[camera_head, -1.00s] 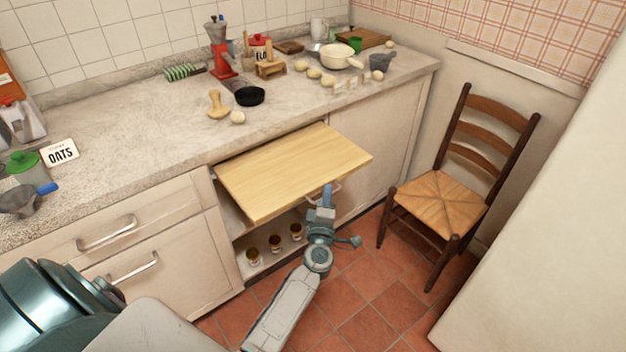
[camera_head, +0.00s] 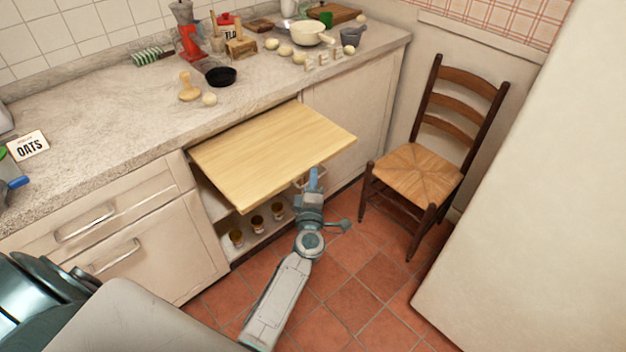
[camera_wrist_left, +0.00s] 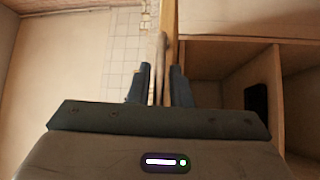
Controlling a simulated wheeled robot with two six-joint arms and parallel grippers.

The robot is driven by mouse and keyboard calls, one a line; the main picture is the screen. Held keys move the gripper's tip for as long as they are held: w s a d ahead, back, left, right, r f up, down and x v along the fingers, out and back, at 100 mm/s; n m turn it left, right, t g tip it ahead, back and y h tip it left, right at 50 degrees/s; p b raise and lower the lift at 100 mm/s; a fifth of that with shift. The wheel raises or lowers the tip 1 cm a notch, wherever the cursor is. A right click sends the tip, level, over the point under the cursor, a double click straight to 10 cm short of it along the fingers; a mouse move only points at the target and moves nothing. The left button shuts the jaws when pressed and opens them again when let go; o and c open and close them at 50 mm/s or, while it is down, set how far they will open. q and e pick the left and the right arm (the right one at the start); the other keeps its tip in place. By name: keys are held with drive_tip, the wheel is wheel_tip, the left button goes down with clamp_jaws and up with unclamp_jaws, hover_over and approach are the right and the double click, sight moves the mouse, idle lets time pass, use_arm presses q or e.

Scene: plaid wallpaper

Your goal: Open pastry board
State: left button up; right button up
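The pastry board (camera_head: 270,150) is a flat pale wooden panel. It juts out from its slot under the countertop, over the open shelf space. My left gripper (camera_head: 313,178) is at the board's front edge, toward its right side. In the left wrist view, the board's edge (camera_wrist_left: 170,25) stands upright in the picture, and a pale handle (camera_wrist_left: 159,68) beside it lies between the fingers of my left gripper (camera_wrist_left: 160,82). The gripper appears shut on this handle; the contact itself is partly hidden. My right gripper is not in view.
A wooden chair (camera_head: 415,165) with a woven seat stands right of the board. Several small jars (camera_head: 257,222) stand on the shelf below. Drawer fronts (camera_head: 90,215) are at the left. A black pan (camera_head: 221,77) sits on the countertop (camera_head: 120,120). Tiled floor (camera_head: 350,290) is free in front.

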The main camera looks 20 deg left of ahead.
use_arm(q)
drive_tip(key=shift+s, duration=0.1)
